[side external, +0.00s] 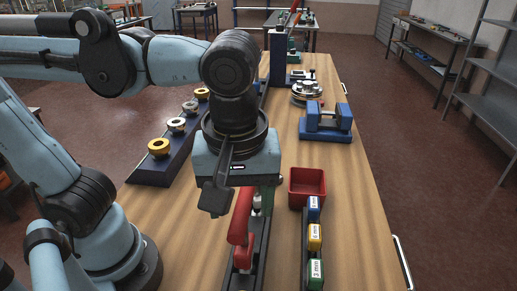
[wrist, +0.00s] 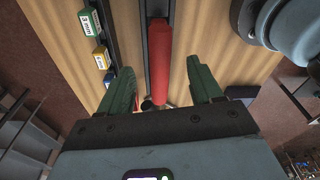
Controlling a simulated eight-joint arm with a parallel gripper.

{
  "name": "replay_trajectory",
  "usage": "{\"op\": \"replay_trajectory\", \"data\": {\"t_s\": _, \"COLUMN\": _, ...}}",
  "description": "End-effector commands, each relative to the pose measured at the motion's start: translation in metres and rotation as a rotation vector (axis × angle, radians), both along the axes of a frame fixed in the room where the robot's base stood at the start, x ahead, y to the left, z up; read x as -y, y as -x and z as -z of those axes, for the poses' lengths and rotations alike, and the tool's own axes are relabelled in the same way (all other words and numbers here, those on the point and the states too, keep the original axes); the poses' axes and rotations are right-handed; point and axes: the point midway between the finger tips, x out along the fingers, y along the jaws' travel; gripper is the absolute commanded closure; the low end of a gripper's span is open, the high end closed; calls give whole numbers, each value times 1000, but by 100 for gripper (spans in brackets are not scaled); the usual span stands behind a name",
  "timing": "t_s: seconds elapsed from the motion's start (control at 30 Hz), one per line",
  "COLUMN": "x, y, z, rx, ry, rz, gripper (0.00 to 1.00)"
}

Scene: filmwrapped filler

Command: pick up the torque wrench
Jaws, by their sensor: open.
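The torque wrench shows as a long red handle (side external: 240,226) lying along a dark narrow rail (side external: 259,250) on the bench. In the wrist view the red handle (wrist: 160,62) runs between my two green fingers, with a gap on each side. Small metal and dark parts show at its near end, partly hidden by my gripper body. My gripper (wrist: 161,70) is open and empty. In the side view my gripper (side external: 262,196) is over the far end of the handle, and its fingers are mostly hidden.
A red bin (side external: 307,187) and a rack of blue, yellow and green labelled blocks (side external: 314,237) stand just right of the wrench. A blue fixture (side external: 326,122) and a round metal part (side external: 306,92) are farther back. A sloped rack with yellow and silver rings (side external: 176,126) is left.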

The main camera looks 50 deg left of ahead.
Motion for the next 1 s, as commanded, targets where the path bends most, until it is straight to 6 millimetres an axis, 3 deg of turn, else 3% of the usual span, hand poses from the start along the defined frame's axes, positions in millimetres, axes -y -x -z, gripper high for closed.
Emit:
{"op": "replay_trajectory", "data": {"t_s": 0.37, "x": -4, "y": -3, "z": 26, "rx": -1, "ry": 1, "rz": 0, "gripper": 35}}
{"op": "replay_trajectory", "data": {"t_s": 0.7, "x": -10, "y": -9, "z": 63, "rx": 0, "ry": 2, "rz": 1, "gripper": 35}}
{"op": "replay_trajectory", "data": {"t_s": 1.0, "x": -11, "y": -9, "z": 70, "rx": -1, "ry": 3, "rz": 1, "gripper": 35}}
